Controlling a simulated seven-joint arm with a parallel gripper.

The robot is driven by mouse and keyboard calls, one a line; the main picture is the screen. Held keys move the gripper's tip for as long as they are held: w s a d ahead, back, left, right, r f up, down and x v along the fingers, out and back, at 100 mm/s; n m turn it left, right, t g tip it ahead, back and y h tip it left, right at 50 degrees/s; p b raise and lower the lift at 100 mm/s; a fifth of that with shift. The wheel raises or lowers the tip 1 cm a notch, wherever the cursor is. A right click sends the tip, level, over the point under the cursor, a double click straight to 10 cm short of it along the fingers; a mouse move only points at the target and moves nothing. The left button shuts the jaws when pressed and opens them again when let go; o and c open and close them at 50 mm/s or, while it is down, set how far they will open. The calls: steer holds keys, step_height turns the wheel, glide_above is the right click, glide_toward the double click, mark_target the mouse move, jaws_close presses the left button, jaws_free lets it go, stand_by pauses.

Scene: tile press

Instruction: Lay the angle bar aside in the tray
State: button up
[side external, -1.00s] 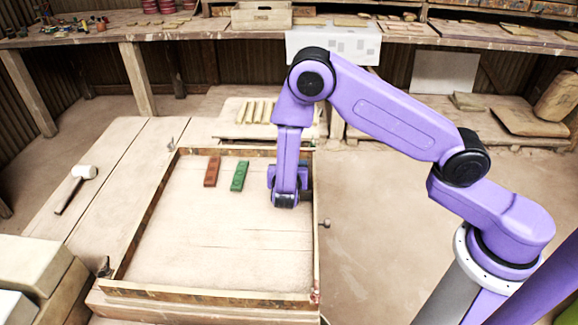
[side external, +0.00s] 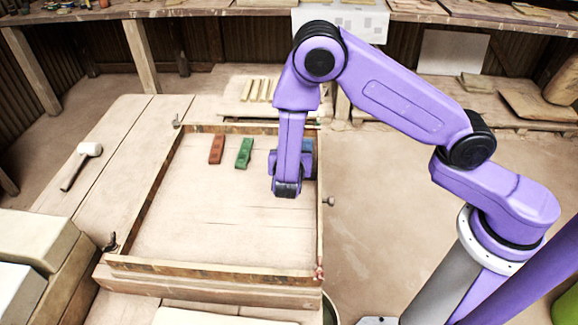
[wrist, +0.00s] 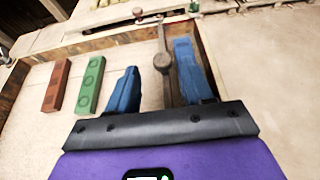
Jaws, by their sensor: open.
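In the side external view my gripper (side external: 286,190) hangs low inside the wooden frame, near its right wall. In the wrist view its two blue fingers (wrist: 157,85) are apart, so it is open. A narrow grey-brown bar with a round boss (wrist: 163,62) shows between the fingers; I cannot tell contact, or whether it is the angle bar. A blue patch (side external: 308,145) shows beside the gripper; I cannot tell what it is. A red bar (side external: 217,149) and a green bar (side external: 244,153) lie apart, left of the gripper. No tray is clearly identifiable.
The wooden frame's front wall (side external: 210,268) and right wall (side external: 320,225) bound the sandy floor, bare at front and left. A small screw (side external: 329,201) sticks out on the right. A pale slatted rack (side external: 262,90) stands behind. A mallet (side external: 82,165) lies left.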

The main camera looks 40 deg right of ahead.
steer(key=v, duration=1.2)
steer(key=shift+s+a+r, duration=0.2)
steer(key=s+d+r+m+g+y, duration=0.4)
steer(key=s+d+r+m, duration=0.1)
steer(key=s, duration=0.5)
steer(key=s+d+r+m+g+y, duration=0.5)
steer(key=s+d+m, duration=0.2)
steer(key=s+m, duration=0.2)
steer(key=s, duration=0.2)
steer(key=shift+s+d, duration=0.25)
steer(key=shift+d, duration=0.15)
steer(key=shift+o, duration=0.6)
steer(key=shift+s+r+y, duration=0.25)
steer(key=shift+s+y, duration=0.25)
steer(key=shift+w+g, duration=0.1)
steer(key=shift+g, duration=0.2)
